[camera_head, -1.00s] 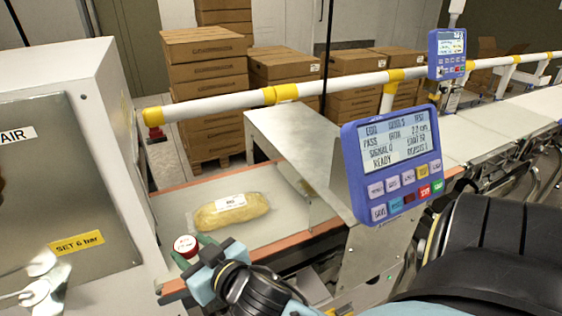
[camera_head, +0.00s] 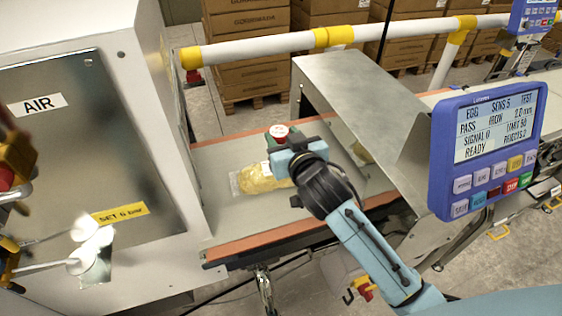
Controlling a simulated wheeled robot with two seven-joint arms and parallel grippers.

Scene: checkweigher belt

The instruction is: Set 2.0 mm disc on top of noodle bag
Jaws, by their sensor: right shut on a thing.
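The noodle bag (camera_head: 257,179) is a clear pack of yellow noodles lying flat on the belt, left of the metal tunnel. My right gripper (camera_head: 282,144) is shut on the 2.0 mm disc (camera_head: 280,131), a small round piece with a red rim and a white top. The disc is over the far side of the bag in the picture. The gripper and wrist hide the bag's right part and most of its label. I cannot tell whether the disc touches the bag. My left gripper is not in view.
The metal tunnel (camera_head: 365,95) stands right of the gripper, and the blue display (camera_head: 487,150) is in front of it. A white and yellow rail (camera_head: 265,47) runs behind the belt (camera_head: 225,213). A steel-fronted cabinet (camera_head: 75,140) stands left. Bare belt lies in front of the bag.

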